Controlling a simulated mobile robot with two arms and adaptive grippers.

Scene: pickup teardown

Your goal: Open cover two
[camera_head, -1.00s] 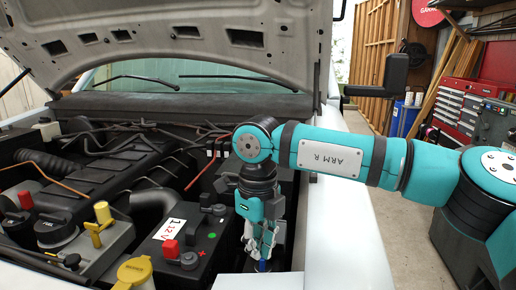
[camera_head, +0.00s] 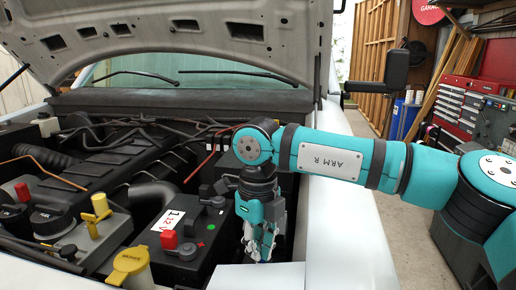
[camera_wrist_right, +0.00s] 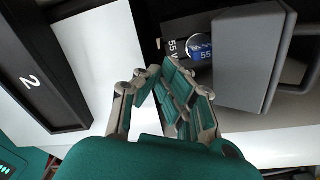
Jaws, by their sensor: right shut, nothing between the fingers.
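A dark part marked "2" (camera_wrist_right: 32,85) lies at the left of the right wrist view. It looks like cover two, and I cannot tell whether it is open. I cannot make it out in the head view. My right gripper (camera_head: 262,250) points down into the engine bay, right of the battery. In the right wrist view its fingers (camera_wrist_right: 162,78) are together with nothing between them, apart from the "2" part. A grey block (camera_wrist_right: 247,58) and a round blue-and-white label (camera_wrist_right: 203,50) are just beyond the fingers. My left gripper is not in view.
The black battery (camera_head: 203,248) with a red cap stands left of my right arm. A yellow cap (camera_head: 130,262) is at the front. The white fender (camera_head: 340,245) is close on the right, and the raised hood (camera_head: 180,30) hangs above the bay.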

